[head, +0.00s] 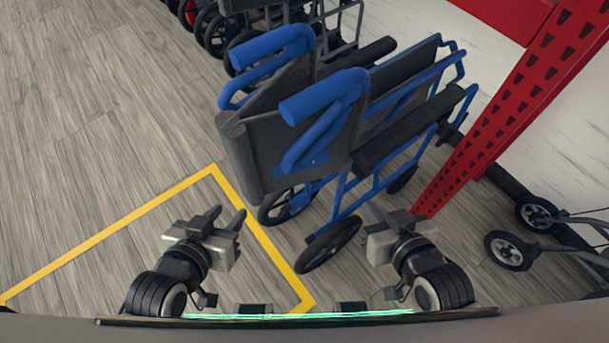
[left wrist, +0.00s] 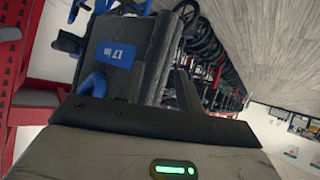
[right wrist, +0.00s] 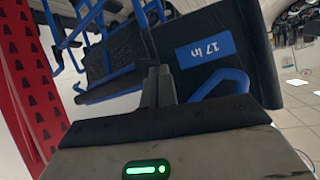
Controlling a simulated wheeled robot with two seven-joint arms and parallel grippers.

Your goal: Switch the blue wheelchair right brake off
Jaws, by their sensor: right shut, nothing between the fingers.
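The blue wheelchair (head: 335,125) stands with its dark backrest and two blue push handles toward me. Its blue "17 in" label shows in the left wrist view (left wrist: 115,53) and the right wrist view (right wrist: 205,50). Its near right wheel (head: 328,244) rests on the floor. I cannot make out the right brake or its position. My left gripper (head: 226,216) is open and empty, behind the chair at the left. My right gripper (head: 376,212) is shut and empty, just right of the near wheel and apart from it. Its fingers are together in the right wrist view (right wrist: 158,85).
A red perforated post (head: 500,110) rises to the right of the chair. A wheeled frame with small wheels (head: 510,250) stands at the far right. More wheelchairs (head: 225,30) are lined up beyond. Yellow tape (head: 120,232) marks the clear wooden floor at left.

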